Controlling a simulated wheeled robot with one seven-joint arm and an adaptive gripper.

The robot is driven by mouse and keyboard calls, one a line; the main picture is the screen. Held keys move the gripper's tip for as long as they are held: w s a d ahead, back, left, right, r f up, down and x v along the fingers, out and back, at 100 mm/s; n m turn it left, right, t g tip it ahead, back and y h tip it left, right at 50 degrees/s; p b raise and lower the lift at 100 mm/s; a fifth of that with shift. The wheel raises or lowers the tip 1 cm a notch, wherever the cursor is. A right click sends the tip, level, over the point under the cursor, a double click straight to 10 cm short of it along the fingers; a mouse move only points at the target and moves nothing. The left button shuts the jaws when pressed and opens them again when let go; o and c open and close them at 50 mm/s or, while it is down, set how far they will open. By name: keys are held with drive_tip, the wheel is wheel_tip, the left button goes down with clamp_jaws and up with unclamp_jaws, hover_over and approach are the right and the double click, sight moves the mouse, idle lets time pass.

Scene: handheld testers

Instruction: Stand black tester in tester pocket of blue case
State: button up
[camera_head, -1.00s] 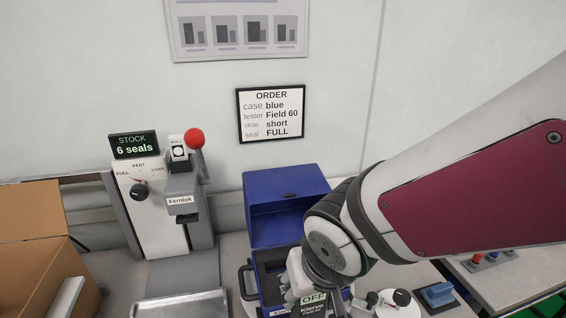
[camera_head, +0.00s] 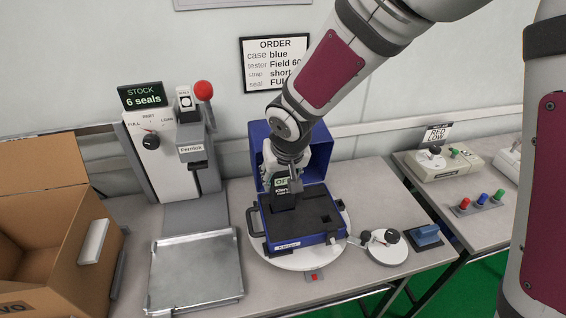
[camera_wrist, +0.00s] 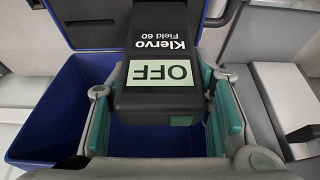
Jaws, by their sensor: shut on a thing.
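The blue case (camera_head: 327,238) stands open on a white round turntable (camera_head: 283,262), its lid (camera_head: 321,150) raised at the back. Its dark foam insert (camera_head: 313,206) has cut-out pockets. My gripper (camera_head: 280,187) is over the left part of the case, shut on the black tester (camera_wrist: 166,75). In the wrist view the tester shows the label "Klervo Field 60" and a pale screen reading OFF, between the two green finger pads (camera_wrist: 221,110). The tester's lower end is hidden in the head view, so I cannot tell whether it is in the pocket.
A seal press (camera_head: 166,150) and metal tray (camera_head: 196,270) stand left of the case, with a cardboard box (camera_head: 50,235) farther left. The order sign (camera_head: 273,62) is behind.

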sight(281, 186)
drive_tip(key=shift+w+a+f, duration=0.1)
drive_tip(key=shift+w, duration=0.15)
wheel_tip(281, 186, down, 3)
drive_tip(key=shift+s+f+b, duration=0.1)
drive_tip(key=shift+s+b, duration=0.05)
drive_tip(key=shift+b, duration=0.25)
clamp_jaws()
drive_tip(key=shift+s+f, duration=0.1)
drive_tip(key=shift+f, duration=0.15)
drive_tip(key=o, duration=1.1)
unclamp_jaws()
drive_tip(key=shift+o, duration=0.7)
drive_tip(key=shift+f, duration=0.1)
drive_tip(key=shift+r, duration=0.25)
drive_tip(key=shift+r, duration=0.25)
drive_tip(key=p+v, duration=0.3)
drive_tip(key=v, duration=0.8)
drive_tip(key=shift+r, duration=0.3)
